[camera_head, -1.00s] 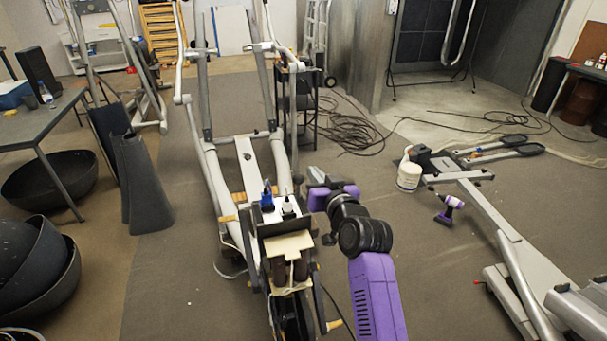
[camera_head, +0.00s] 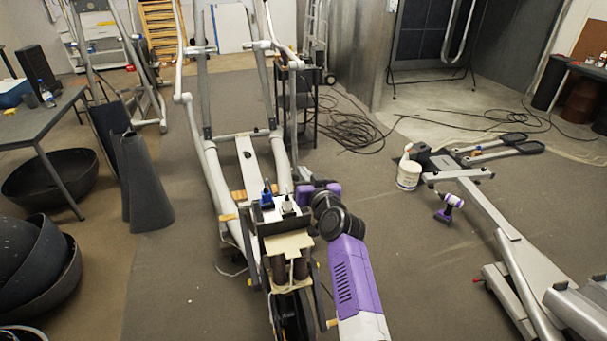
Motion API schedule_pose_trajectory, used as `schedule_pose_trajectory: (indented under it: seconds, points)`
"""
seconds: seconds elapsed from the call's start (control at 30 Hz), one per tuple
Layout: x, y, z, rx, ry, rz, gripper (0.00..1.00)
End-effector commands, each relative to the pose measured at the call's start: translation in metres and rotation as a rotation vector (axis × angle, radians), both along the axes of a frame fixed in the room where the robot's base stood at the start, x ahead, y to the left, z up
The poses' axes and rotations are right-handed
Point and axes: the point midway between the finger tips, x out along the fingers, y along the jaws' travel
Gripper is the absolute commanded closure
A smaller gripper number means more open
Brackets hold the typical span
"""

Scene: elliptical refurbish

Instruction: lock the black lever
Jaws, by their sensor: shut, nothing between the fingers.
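The grey elliptical frame (camera_head: 209,175) stands in the middle of the view. On its near end, a blue bottle-like item (camera_head: 267,200) and a white item with a dark tip (camera_head: 288,205) stand upright on a pale plate. I cannot make out the black lever for certain; several small dark parts show around this end. My gripper (camera_head: 299,178) is at the right side of the frame, just behind and right of these items. It is small, partly hidden by my purple and black wrist, and looks shut and empty. I cannot tell whether it touches the frame.
A white bucket (camera_head: 408,176) and a purple drill (camera_head: 448,207) stand on the floor to the right, beside another grey machine (camera_head: 490,225). Black cables (camera_head: 352,131) lie behind. A table (camera_head: 40,121) and dark bowls (camera_head: 62,178) are at left.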

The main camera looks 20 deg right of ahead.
Motion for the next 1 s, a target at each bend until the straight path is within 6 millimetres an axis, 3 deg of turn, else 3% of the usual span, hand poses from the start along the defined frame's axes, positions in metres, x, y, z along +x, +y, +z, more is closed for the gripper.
schedule_pose_trajectory:
  seconds: [0.27,0.57,1.0]
  points:
    - [0.000,0.000,-0.005,0.000,0.000,0.000,1.00]
    - [0.000,-0.001,-0.031,-0.001,0.001,0.000,1.00]
    - [-0.001,0.001,-0.033,0.000,0.009,0.002,1.00]
